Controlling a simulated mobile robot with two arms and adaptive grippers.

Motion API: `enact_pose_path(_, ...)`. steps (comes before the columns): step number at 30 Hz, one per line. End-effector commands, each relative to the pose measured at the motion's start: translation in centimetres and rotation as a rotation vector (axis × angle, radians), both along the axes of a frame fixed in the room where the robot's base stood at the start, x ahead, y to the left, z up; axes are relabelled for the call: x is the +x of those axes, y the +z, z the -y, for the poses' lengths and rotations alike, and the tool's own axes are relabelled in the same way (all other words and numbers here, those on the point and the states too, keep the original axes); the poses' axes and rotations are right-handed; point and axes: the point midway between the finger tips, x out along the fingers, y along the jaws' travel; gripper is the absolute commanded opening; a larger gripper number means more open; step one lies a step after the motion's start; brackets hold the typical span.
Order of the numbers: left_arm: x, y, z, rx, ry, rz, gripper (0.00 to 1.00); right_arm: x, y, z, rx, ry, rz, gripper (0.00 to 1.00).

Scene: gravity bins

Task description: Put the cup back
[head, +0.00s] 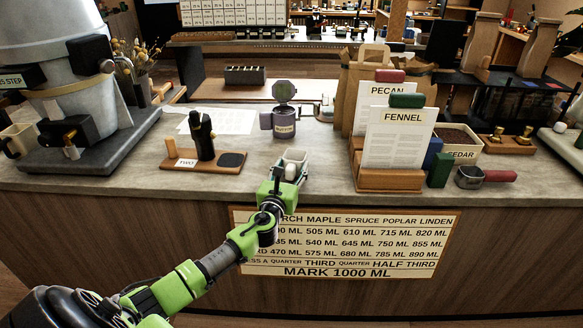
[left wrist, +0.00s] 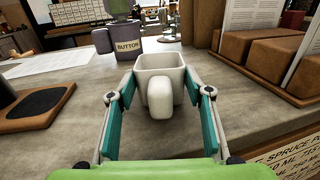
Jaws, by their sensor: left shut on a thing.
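A small white square cup (head: 295,156) stands near the front edge of the counter. It also shows in the left wrist view (left wrist: 160,62), upright, with its opening up and its thick rounded handle facing me. My left gripper (head: 289,171) is shut on the cup, its teal fingers on either side of it in the left wrist view (left wrist: 160,92). Whether the cup's base touches the counter is hard to tell. My right gripper is not in view.
Behind the cup stands a grey lidded tin (head: 284,122) labelled BUTTON. To the left are a wooden stand (head: 200,163) and a beige mug (head: 17,141). To the right, a wooden card holder (head: 389,179) carries PECAN and FENNEL cards. Bare counter (head: 325,160) lies beside the cup.

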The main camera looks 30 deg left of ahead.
Motion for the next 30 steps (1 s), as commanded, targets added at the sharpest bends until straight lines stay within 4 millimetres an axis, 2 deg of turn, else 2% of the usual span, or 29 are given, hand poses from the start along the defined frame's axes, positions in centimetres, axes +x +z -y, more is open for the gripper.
enact_pose_path(8,0.0,-0.5,0.0,0.0,0.0,0.0,0.18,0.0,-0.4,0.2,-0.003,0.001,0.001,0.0)
enact_pose_path(9,0.0,-0.4,0.0,0.0,0.0,0.0,0.57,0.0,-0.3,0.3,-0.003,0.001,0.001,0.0)
enact_pose_path(10,0.0,-0.4,0.0,0.0,0.0,0.0,0.65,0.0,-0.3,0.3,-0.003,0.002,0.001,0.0)
enact_pose_path(25,-0.1,-0.4,0.0,0.0,0.0,-0.001,0.66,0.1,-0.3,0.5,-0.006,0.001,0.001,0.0)
enact_pose_path(30,-1.2,-0.5,0.4,0.001,-0.002,-0.001,0.66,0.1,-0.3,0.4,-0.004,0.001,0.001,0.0)
